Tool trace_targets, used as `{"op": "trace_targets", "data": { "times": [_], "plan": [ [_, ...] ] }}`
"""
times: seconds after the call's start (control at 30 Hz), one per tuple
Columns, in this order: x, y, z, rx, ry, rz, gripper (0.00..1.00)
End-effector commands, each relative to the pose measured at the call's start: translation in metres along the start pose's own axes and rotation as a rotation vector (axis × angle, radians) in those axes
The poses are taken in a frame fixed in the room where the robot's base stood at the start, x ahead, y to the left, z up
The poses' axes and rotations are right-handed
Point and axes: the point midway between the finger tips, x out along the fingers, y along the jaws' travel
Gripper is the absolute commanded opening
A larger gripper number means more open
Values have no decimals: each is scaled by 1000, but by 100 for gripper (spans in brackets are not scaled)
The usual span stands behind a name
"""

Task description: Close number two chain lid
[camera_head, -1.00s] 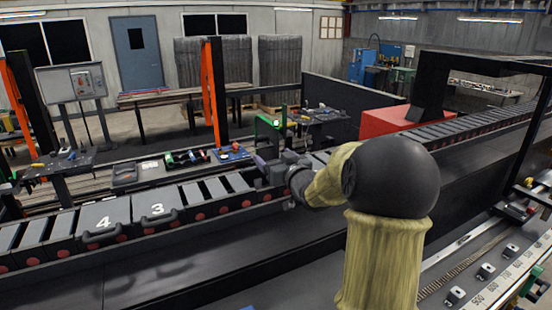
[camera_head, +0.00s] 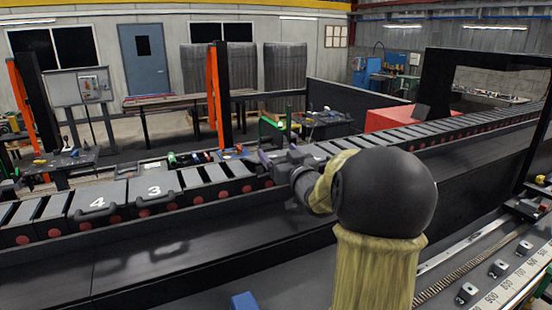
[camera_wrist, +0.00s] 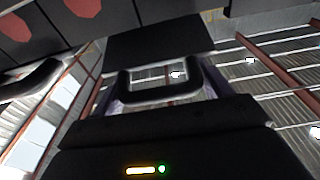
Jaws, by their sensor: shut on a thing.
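My gripper (camera_head: 272,162) is beside the drag chain (camera_head: 225,190), right of the lids marked 4 (camera_head: 95,199) and 3 (camera_head: 155,187). Both of those lids lie flat on the chain with black handles at the front. In the wrist view, my gripper (camera_wrist: 163,82) has its purple-edged fingers on both sides of a black looped handle (camera_wrist: 165,97), shut on it. The handle joins a dark plate (camera_wrist: 160,42) above it. No number shows on this plate, and my arm and gripper hide its place in the head view.
The chain runs on to the upper right past a red block (camera_head: 388,118). An orange post (camera_head: 217,95) and a bench with tools (camera_head: 325,120) stand behind it. A dark flat channel (camera_head: 170,255) lies in front. Numbered blocks (camera_head: 497,268) are at lower right.

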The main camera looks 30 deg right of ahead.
Motion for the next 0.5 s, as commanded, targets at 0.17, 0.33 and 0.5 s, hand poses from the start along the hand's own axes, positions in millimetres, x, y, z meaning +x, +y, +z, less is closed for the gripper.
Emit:
{"op": "trace_targets", "data": {
  "times": [0.17,0.33,0.5],
  "plan": [
    [-2,-3,8,4,-11,-6,37],
    [-2,-2,7,4,-12,-5,37],
    [-2,-2,7,4,-12,-4,87]
  ]
}}
